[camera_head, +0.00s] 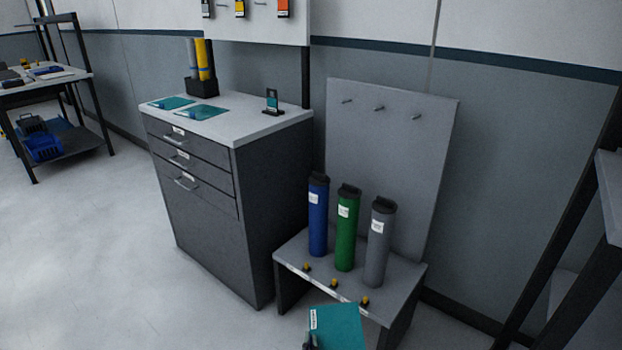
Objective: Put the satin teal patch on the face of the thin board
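A teal sheet (341,328) with a white label on its left edge shows at the bottom of the head view, in front of the low bench. It looks like the satin teal patch, but I cannot read its label. Only a dark tip of my gripper (310,343) shows, at the sheet's lower left edge. It appears shut on the sheet, holding it in the air. Two more teal sheets, one at the left (171,103) and one at the right (204,112), lie flat on the cabinet top. I cannot tell for sure which thing is the thin board.
The grey drawer cabinet (188,198) stands at centre left, with a small dark stand (271,102) on top. The low bench (352,275) holds blue (318,218), green (346,230) and grey (379,232) tubes before a grey pegged panel (390,145). Floor is clear at left.

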